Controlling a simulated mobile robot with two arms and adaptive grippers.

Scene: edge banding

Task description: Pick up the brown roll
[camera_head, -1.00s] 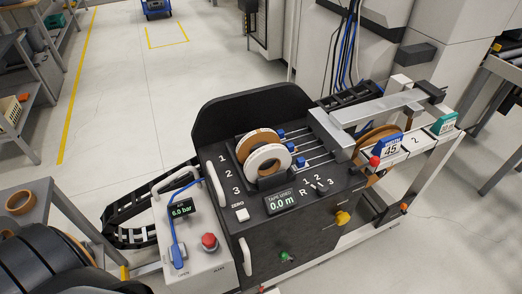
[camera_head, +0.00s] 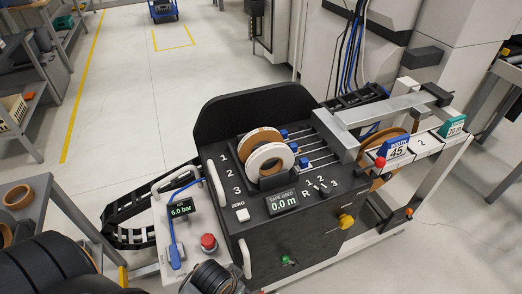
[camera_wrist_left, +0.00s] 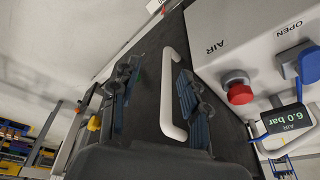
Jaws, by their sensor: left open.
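Several brown rolls show in the head view. One brown roll (camera_head: 18,197) lies on the grey table at the far left. Another brown roll (camera_head: 258,135) stands in the machine's slots, partly hidden behind a white roll (camera_head: 268,160). A larger brown roll (camera_head: 373,146) stands behind the 45 card. My left arm is at the bottom of the head view, its dark ridged wrist in front of the machine; its fingertips cannot be made out there. In the left wrist view my left gripper (camera_wrist_left: 157,85) is open, no roll between its fingers. My right gripper is out of view.
The black machine (camera_head: 310,235) fills the middle. In the left wrist view its white handle (camera_wrist_left: 168,90) appears between my fingers; contact is unclear. The air panel (camera_head: 190,240) with red button (camera_head: 208,242) and blue lever (camera_head: 174,255) is close by.

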